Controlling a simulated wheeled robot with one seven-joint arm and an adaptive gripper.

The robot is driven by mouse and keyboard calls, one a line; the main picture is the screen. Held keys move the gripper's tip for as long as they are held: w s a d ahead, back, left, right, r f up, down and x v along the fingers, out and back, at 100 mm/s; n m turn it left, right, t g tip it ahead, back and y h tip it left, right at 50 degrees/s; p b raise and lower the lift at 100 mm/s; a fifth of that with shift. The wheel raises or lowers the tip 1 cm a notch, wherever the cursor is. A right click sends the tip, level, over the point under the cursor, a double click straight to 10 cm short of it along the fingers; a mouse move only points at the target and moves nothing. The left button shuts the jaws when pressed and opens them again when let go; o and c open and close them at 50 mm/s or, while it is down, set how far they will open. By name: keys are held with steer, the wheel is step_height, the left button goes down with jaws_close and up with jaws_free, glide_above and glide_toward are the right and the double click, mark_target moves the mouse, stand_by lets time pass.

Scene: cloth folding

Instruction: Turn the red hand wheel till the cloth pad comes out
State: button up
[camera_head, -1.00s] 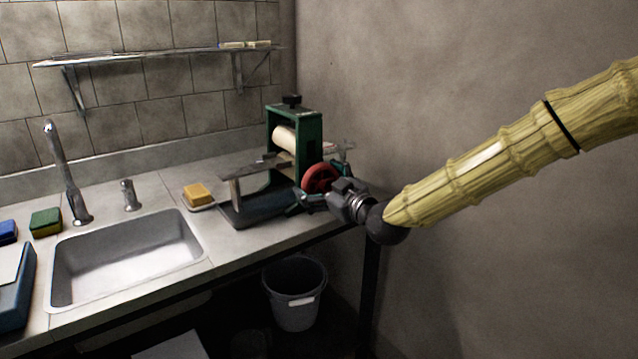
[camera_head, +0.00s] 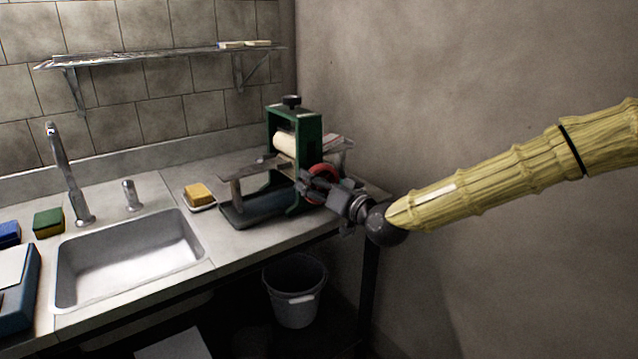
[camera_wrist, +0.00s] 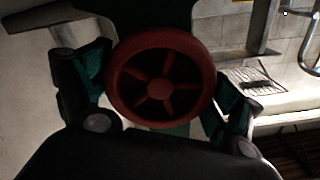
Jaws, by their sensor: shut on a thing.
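The red hand wheel (camera_head: 322,172) is on the right side of the green wringer (camera_head: 307,128). In the wrist view the wheel (camera_wrist: 160,84) faces the camera with its spokes showing. My gripper (camera_head: 322,185) is at the wheel and partly hides it in the head view. In the wrist view its two fingers stand on either side of the rim, and the gripper (camera_wrist: 160,92) is shut on it. The wringer has a pale roller (camera_head: 286,143). I cannot make out the cloth pad for certain; a flat grey piece (camera_head: 252,167) reaches out to the left of the rollers.
A dark tray (camera_head: 240,216) sits under the wringer. A yellow sponge (camera_head: 199,191) lies on a dish beside the sink (camera_head: 130,262). A grey bucket (camera_head: 295,290) stands below the counter. A wall stands close on the right.

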steer(key=shift+m, duration=1)
steer(key=o, duration=0.7)
steer(key=shift+s+d, duration=0.1)
steer(key=v, duration=1.2)
